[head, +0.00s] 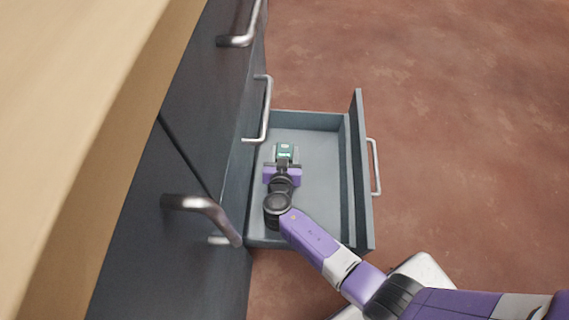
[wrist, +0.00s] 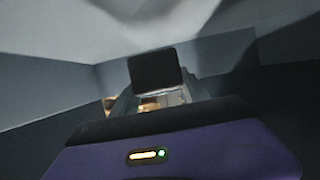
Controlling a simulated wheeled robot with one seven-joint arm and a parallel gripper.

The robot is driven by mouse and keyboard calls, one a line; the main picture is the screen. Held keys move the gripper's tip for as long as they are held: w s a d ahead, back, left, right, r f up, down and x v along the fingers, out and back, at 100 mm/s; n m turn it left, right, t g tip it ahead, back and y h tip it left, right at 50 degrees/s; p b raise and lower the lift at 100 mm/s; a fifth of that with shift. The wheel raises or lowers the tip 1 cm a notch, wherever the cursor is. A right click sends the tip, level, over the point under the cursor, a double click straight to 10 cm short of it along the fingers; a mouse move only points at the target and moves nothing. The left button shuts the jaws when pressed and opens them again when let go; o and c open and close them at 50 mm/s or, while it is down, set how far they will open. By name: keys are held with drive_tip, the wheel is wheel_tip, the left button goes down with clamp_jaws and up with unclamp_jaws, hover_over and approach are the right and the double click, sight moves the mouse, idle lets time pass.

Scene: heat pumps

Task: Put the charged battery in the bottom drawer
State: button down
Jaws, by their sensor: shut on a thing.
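The battery (head: 285,150), a small block with a teal-green face, is held at the end of my gripper (head: 284,162). My gripper is shut on it and reaches into the open bottom drawer (head: 325,180). The battery is within the drawer's walls, near the cabinet side. I cannot tell whether it touches the drawer floor. In the wrist view part of the battery (wrist: 172,97) shows between the dark fingers, mostly hidden by them. The grey drawer walls (wrist: 45,95) surround it there.
The dark cabinet front (head: 180,150) stands left of the drawer, with metal handles such as one just above the drawer (head: 268,105). A wooden top (head: 70,110) overhangs at left. The drawer is otherwise empty where visible. Reddish floor (head: 450,120) is clear to the right.

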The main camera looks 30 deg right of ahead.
drive_tip(key=shift+f+b, duration=1.2)
drive_tip(key=shift+f, duration=1.1)
drive_tip(key=shift+f, duration=0.15)
drive_tip(key=c, duration=0.6)
unclamp_jaws()
drive_tip(key=p+v, duration=0.2)
drive_tip(key=v, duration=0.4)
drive_tip(key=shift+r+p, duration=0.25)
drive_tip(key=shift+p, duration=0.1)
drive_tip(key=shift+s+a+r, duration=0.15)
drive_tip(key=shift+s+a, duration=0.2)
drive_tip(key=shift+s, duration=0.25)
